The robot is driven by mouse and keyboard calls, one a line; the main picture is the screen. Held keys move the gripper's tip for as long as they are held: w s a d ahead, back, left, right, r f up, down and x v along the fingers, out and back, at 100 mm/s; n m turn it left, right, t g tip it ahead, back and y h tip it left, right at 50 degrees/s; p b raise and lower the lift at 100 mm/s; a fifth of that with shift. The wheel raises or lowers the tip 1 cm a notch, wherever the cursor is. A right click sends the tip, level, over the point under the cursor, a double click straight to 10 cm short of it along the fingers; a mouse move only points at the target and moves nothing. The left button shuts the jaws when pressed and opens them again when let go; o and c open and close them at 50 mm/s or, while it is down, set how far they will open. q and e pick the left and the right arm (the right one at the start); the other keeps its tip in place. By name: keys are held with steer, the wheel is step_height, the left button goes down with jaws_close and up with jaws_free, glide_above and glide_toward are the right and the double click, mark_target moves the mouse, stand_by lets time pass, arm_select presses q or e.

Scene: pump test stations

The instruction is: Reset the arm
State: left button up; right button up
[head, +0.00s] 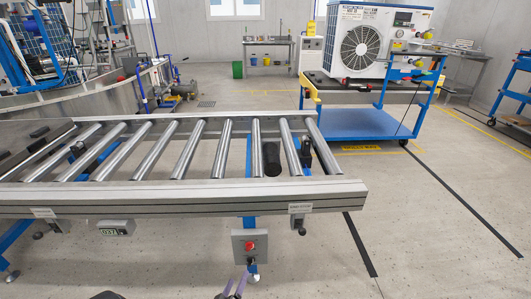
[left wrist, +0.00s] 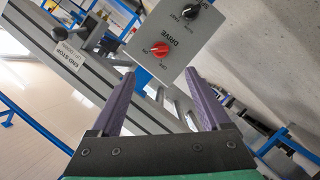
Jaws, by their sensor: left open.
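My left gripper (head: 236,280) shows at the bottom edge of the head view as purple fingers below the grey control box (head: 250,246). In the left wrist view my left gripper (left wrist: 159,74) is open, its two purple fingers apart with nothing held between them. Beyond the fingertips is the same control box (left wrist: 181,31), marked DRIVE, with a red knob (left wrist: 160,49) and a black knob (left wrist: 192,11). I cannot tell whether a fingertip touches the box. My right gripper is in neither view.
The roller conveyor (head: 180,199) spans the left and middle. An END STOP label (left wrist: 70,56) is on its rail. The floor at right is clear, with black stripes.

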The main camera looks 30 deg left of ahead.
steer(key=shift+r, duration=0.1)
arm_select(q)
steer(key=s+d+f+m+g+h+p, duration=0.1)
steer(key=s+d+m+g+h+p, duration=0.45)
steer(key=p, duration=0.55)
steer(key=s+d+f+m+g+p, duration=0.2)
steer(key=s+m+g+p, duration=0.5)
steer(key=s, duration=1.3)
steer(key=m+p, duration=0.1)
steer(key=m, duration=0.2)
steer(key=shift+s+d+p, duration=0.15)
steer(key=shift+s+p, duration=0.15)
steer(key=shift+p, duration=0.05)
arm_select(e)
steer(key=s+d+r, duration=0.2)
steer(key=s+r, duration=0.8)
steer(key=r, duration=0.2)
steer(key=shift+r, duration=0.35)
arm_select(q)
steer(key=shift+m, duration=0.25)
